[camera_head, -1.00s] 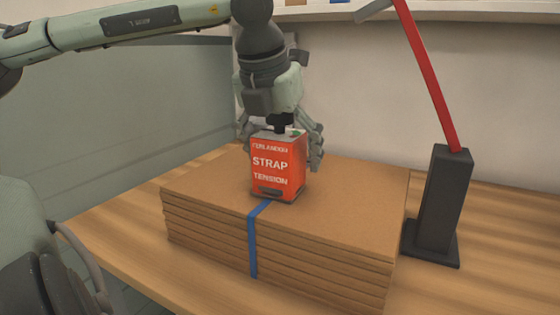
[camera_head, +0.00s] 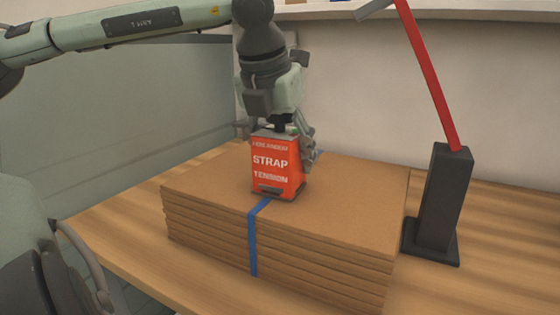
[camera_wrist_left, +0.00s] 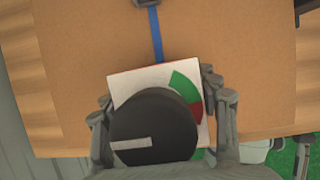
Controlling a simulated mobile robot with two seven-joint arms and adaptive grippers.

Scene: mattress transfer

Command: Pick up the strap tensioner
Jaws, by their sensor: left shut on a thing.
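The strap tensioner (camera_head: 276,168) is an orange-red box with white lettering. It is upright on or just above the top of the cardboard stack (camera_head: 345,208); I cannot tell whether it touches. My left gripper (camera_head: 282,140) comes down from above and is shut on it, with fingers at its sides. In the left wrist view, the tensioner's white top with a green and red dial (camera_wrist_left: 186,92) and a dark round knob (camera_wrist_left: 150,128) sits between the fingers of my left gripper (camera_wrist_left: 160,115). My right gripper is not in view.
A blue strap (camera_head: 252,240) runs over the stack and down its front. A dark post (camera_head: 443,205) with a red lever (camera_head: 428,75) stands on the wooden table (camera_head: 510,235) to the right. A shelf edge runs along the back wall.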

